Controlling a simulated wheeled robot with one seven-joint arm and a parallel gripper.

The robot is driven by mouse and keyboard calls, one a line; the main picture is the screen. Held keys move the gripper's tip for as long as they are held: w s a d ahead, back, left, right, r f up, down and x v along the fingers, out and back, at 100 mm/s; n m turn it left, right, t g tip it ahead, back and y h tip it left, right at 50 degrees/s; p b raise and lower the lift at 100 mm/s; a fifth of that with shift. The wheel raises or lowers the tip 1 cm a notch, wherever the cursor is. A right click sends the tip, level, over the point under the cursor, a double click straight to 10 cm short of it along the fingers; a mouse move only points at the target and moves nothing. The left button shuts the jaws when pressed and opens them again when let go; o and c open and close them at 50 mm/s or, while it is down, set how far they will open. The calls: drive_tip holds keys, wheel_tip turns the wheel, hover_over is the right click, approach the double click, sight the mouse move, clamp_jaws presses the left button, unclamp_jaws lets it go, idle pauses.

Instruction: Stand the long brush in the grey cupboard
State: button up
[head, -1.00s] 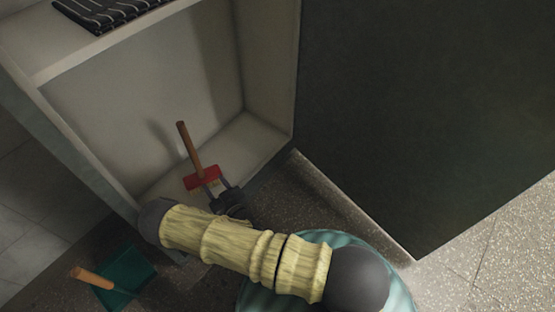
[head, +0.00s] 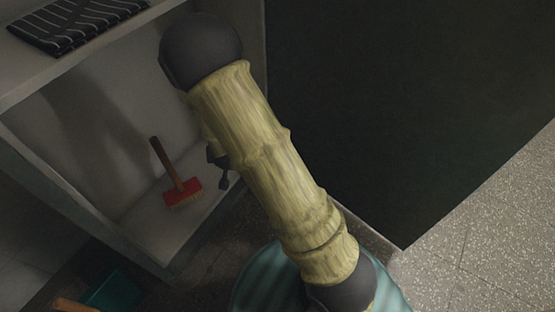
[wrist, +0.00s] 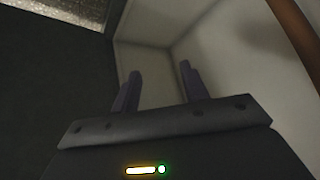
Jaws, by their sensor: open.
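The long brush (head: 178,187) stands on the cupboard's floor with its red head and bristles down. Its brown handle points up and leans slightly left, near the back wall. The grey cupboard (head: 150,240) is open at the front. My gripper (head: 222,178) is to the right of the brush, apart from it and partly hidden behind my arm. In the wrist view my gripper (wrist: 160,85) is open with nothing between its fingers. A brown handle (wrist: 295,35) crosses the upper right corner there.
A striped dark cloth (head: 75,22) lies on the shelf above. A dark door or panel (head: 400,110) stands to the right. A green dustpan (head: 115,290) lies on the floor at the lower left. Speckled floor at the right is clear.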

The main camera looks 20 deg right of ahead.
drive_tip(key=s+d+r+n+g, duration=0.1)
drive_tip(key=s+d+r+g, duration=0.1)
drive_tip(key=s+d+r, duration=0.2)
drive_tip(key=s+d+r+n+g, duration=0.1)
drive_tip(key=s+d+r+g, duration=0.2)
drive_tip(key=s+r, duration=0.7)
drive_tip(key=s+d, duration=0.2)
drive_tip(key=s, duration=0.2)
drive_tip(key=shift+d, duration=0.2)
wheel_tip(320, 180, up, 20)
drive_tip(key=p, duration=1.9)
drive_tip(key=shift+f+p, duration=0.25)
drive_tip(key=shift+p, duration=0.05)
drive_tip(key=shift+c, duration=0.3)
